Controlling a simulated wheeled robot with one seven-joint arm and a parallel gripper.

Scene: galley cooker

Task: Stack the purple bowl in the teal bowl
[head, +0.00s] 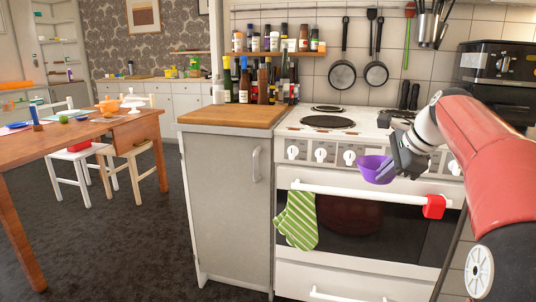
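The purple bowl (375,169) is at the end of my gripper (393,163), in front of the cooker's knob panel. It is roughly upright, with its open top facing up. The gripper appears shut on the bowl's right side, at the rim; the fingertips are partly hidden by the bowl and the gripper's own body. I cannot make out a teal bowl in this view.
The cooker (385,142) has an oven rail (350,193) below the bowl, with a green striped mitt (297,221) hanging there. Left of it is a clear wooden worktop (232,115), with bottles behind. A dining table (92,135) with dishes stands far left.

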